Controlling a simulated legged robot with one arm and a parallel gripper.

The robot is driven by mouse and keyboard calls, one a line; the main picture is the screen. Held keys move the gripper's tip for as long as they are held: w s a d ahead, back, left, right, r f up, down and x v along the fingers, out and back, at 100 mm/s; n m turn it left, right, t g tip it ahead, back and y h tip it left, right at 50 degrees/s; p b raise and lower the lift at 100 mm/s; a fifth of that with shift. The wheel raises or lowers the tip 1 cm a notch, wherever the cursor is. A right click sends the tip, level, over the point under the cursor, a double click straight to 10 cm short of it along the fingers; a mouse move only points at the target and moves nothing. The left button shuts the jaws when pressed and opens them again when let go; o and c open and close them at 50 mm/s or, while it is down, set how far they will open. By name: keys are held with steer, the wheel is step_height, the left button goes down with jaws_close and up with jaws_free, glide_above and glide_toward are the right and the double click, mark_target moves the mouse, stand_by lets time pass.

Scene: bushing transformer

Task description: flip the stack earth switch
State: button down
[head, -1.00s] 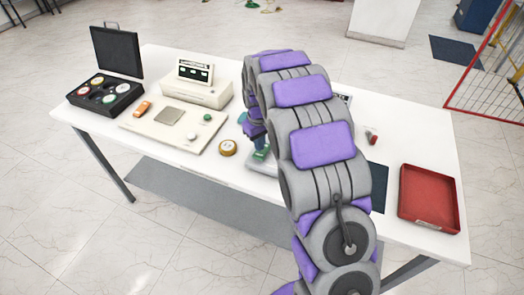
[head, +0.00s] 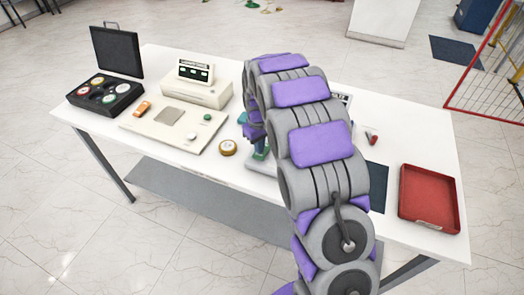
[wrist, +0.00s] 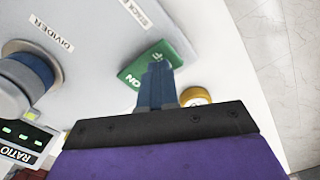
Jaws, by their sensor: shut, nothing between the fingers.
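The green switch (wrist: 150,66) shows in the wrist view, with white ON lettering at its lower left end. A white label reading STACK (wrist: 137,10) sits beside it on the grey panel (wrist: 100,55). My gripper (wrist: 158,70) is shut and empty. Its dark blue fingertips lie over the middle of the switch and hide part of it; I cannot tell if they touch it. In the head view my arm hides most of the unit, and only a small green patch (head: 262,153) shows beside it.
A DIVIDER label (wrist: 52,33) and a large grey-blue knob (wrist: 28,78) are on the panel's left. A red tray (head: 428,198) sits at the table's right.

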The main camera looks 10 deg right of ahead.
steer(key=shift+f, duration=0.75)
stand_by(0.3)
steer(key=shift+r, duration=0.1)
steer(key=shift+r+p, duration=1.35)
steer(key=shift+r, duration=2.1)
